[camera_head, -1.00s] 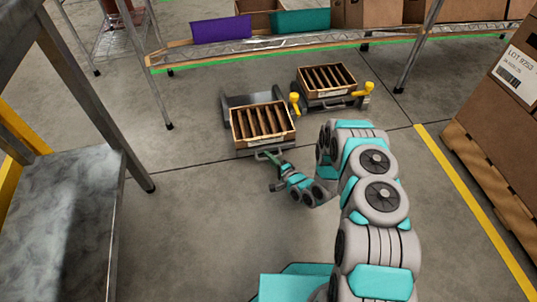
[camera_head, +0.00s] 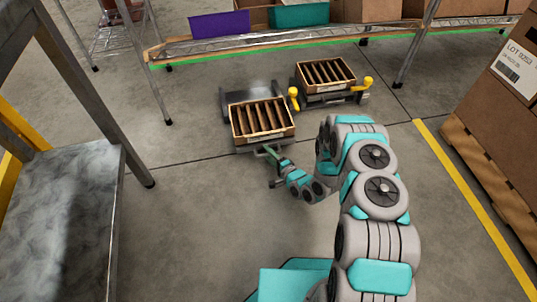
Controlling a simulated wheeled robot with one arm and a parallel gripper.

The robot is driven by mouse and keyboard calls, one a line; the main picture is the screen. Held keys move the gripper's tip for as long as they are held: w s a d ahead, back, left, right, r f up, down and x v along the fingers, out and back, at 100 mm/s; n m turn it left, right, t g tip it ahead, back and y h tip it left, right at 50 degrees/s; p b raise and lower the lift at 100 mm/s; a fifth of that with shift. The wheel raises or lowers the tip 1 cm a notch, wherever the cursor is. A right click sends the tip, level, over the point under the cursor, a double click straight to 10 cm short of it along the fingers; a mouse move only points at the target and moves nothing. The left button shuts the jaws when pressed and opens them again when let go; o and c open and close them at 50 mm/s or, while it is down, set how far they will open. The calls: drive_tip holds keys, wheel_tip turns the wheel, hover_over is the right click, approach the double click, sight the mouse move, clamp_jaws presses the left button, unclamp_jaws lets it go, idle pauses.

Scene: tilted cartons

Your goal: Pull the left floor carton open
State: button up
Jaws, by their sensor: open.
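The left floor carton (camera_head: 264,138) is a brown open-topped box with dark slats inside. It sits at the front end of a low grey platform (camera_head: 252,91), with bare platform behind it. A grey bar-like handle (camera_head: 259,151) shows at its front lower edge. My gripper (camera_head: 270,154) is at that front edge, low by the floor, with its jaws open. The fingertips are very small, so I cannot tell whether they straddle or touch the handle.
A wire shelf (camera_head: 290,38) crosses behind. A metal table (camera_head: 60,210) is at left and a pallet (camera_head: 480,165) at right. Floor in front is clear.

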drive_tip(key=v, duration=0.7)
drive_tip(key=shift+s+d, duration=0.25)
idle(0.3)
drive_tip(key=w+d+r+n+g+h+p, duration=0.35)
drive_tip(key=w+d+r+n+h, duration=0.3)
drive_tip(key=d+r, duration=0.45)
drive_tip(key=s+d+r+g+h+p, duration=0.1)
drive_tip(key=s+d+r+g+h, duration=0.15)
drive_tip(key=d+r, duration=0.4)
drive_tip(key=s+d+r+g+h, duration=0.1)
drive_tip(key=s+d+r+h, duration=0.2)
drive_tip(key=r, duration=0.7)
drive_tip(key=s+r+n+g+p, duration=0.2)
drive_tip(key=s+r+g, duration=0.1)
drive_tip(key=s+r, duration=1.15)
drive_tip(key=s+a+r+g, duration=0.1)
drive_tip(key=s+a+r, duration=0.1)
drive_tip(key=s, duration=0.6)
drive_tip(key=s+a+r+n+g+y+p, duration=0.1)
drive_tip(key=s+a+r, duration=0.1)
drive_tip(key=s, duration=0.7)
drive_tip(key=s+a+r+n+g+y, duration=0.1)
drive_tip(key=s+r, duration=0.3)
drive_tip(key=s, duration=0.5)
drive_tip(key=shift+a+r+g+p, duration=0.3)
drive_tip(key=shift+a+g, duration=0.3)
drive_tip(key=shift+a, duration=0.3)
